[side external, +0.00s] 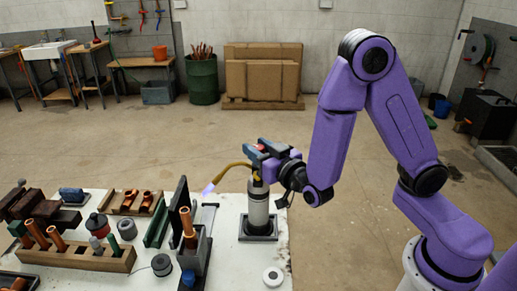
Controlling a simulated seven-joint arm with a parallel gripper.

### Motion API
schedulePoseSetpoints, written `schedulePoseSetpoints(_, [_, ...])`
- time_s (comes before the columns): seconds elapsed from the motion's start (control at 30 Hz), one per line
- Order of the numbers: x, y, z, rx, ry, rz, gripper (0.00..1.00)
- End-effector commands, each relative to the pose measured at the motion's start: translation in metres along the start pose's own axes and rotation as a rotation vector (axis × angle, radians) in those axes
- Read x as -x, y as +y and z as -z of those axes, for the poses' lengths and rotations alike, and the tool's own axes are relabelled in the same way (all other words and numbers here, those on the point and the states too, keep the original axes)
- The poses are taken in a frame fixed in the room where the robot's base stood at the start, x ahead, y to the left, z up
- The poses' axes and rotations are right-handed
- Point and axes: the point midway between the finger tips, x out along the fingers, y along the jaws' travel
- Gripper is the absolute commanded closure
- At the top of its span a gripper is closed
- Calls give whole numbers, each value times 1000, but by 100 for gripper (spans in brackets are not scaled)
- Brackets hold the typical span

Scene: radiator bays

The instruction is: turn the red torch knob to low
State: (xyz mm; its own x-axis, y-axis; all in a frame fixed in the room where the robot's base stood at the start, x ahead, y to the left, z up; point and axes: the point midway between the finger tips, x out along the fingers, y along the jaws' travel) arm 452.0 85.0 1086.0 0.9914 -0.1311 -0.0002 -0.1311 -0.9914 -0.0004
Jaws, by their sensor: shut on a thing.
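The torch stands upright at the right side of the white table, with a grey cylinder (258,207) in a dark square base (258,230). Its brass tube (231,168) reaches left and ends in a pale bluish-white glow (208,188). The red knob (261,148) shows as a small red patch at the top of the torch. My gripper (260,155) comes in from the right and is shut at the knob, its dark fingers around it. The fingers hide most of the knob, and its setting cannot be read.
Left of the torch stands a dark upright panel (180,205) with copper pipes (188,228) beside it. A wooden block with pipes (75,256) is further left. The table (235,265) has bare room in front of the torch.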

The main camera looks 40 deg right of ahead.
Motion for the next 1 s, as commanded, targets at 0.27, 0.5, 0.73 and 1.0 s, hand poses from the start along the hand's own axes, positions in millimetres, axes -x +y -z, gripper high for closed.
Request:
schedulePoseSetpoints(0.27, [0,0,0,1,-1,1,92])
schedulePoseSetpoints(0.5, [0,0,0,1,0,1,42])
schedulePoseSetpoints(0.73, [3,0,0,1,0,2,42])
schedulePoseSetpoints(1.0, [29,0,0,0,0,4,42])
